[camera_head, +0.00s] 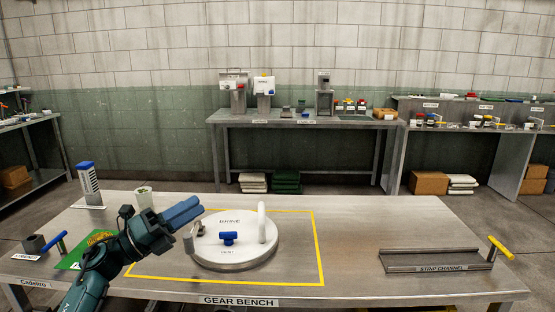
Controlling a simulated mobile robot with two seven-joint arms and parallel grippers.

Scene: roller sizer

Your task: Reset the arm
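My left gripper (196,208) comes in from the left over the gear bench (350,220), above the left part of a round white disc fixture (235,257). Its two blue fingers lie side by side with no clear gap, and nothing shows between them. The disc carries a blue T-shaped knob (228,238), an upright white handle (262,222) and a small grey post (188,243). The gripper and wrist hide part of the yellow-taped area around the disc. My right gripper is not in view.
A strip channel (436,261) with a yellow handle (500,247) is at the right. A blue-topped gauge (88,183), white cup (144,197), green card (80,252) and blue-handled tool (52,242) are at the left. The bench between disc and channel is clear.

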